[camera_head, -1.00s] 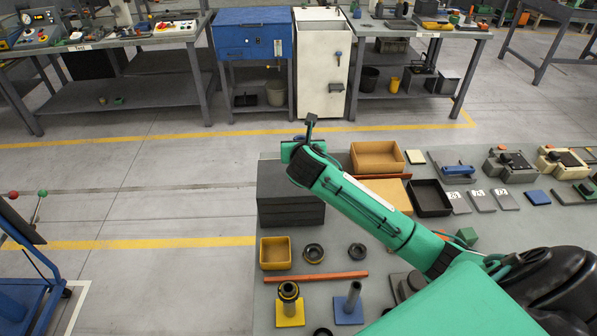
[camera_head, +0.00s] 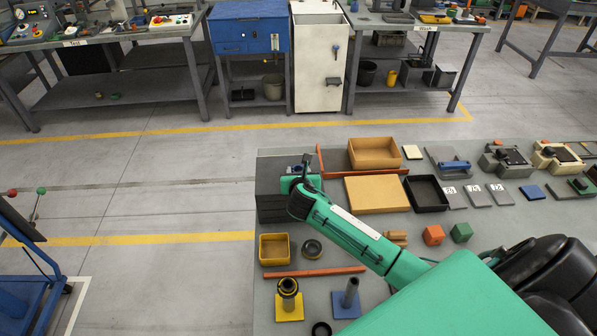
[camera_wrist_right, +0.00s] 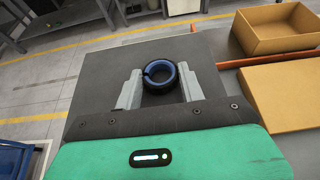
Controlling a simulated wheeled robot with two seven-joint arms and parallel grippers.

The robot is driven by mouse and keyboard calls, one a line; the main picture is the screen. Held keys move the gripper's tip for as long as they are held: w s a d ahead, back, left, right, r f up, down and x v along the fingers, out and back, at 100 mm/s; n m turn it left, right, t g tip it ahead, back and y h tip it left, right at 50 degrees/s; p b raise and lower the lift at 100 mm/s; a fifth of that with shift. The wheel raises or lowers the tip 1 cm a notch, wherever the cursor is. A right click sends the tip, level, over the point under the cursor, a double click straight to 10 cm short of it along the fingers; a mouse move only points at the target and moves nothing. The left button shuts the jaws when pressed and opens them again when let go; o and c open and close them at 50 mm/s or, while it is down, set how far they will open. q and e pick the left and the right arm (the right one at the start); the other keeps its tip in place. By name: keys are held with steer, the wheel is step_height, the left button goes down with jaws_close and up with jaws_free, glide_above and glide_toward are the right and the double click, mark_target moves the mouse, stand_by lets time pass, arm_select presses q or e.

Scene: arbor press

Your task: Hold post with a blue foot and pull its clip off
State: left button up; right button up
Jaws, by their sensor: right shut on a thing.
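The post with a blue foot (camera_head: 350,289) is a grey upright post on a square blue base, at the front of the bench. No ring shows on it. My right gripper (camera_head: 304,163) is away from it, near the dark block at the back left of the bench. The right wrist view shows my right gripper (camera_wrist_right: 160,84) shut on a black and blue ring (camera_wrist_right: 160,63), which looks like the clip. The ring sits between the two grey fingers. My left gripper is not in view.
A yellow-foot post (camera_head: 288,301) with a dark ring stands left of the blue-foot post. An orange bar (camera_head: 315,271), a small yellow tray (camera_head: 261,249) and a loose dark ring (camera_head: 312,249) lie behind them. A tan bin (camera_head: 352,153) stands near the dark block (camera_head: 268,180).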

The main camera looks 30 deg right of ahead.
steer(key=o, duration=0.7)
steer(key=shift+f, duration=0.15)
steer(key=shift+c, duration=0.2)
steer(key=o, duration=0.4)
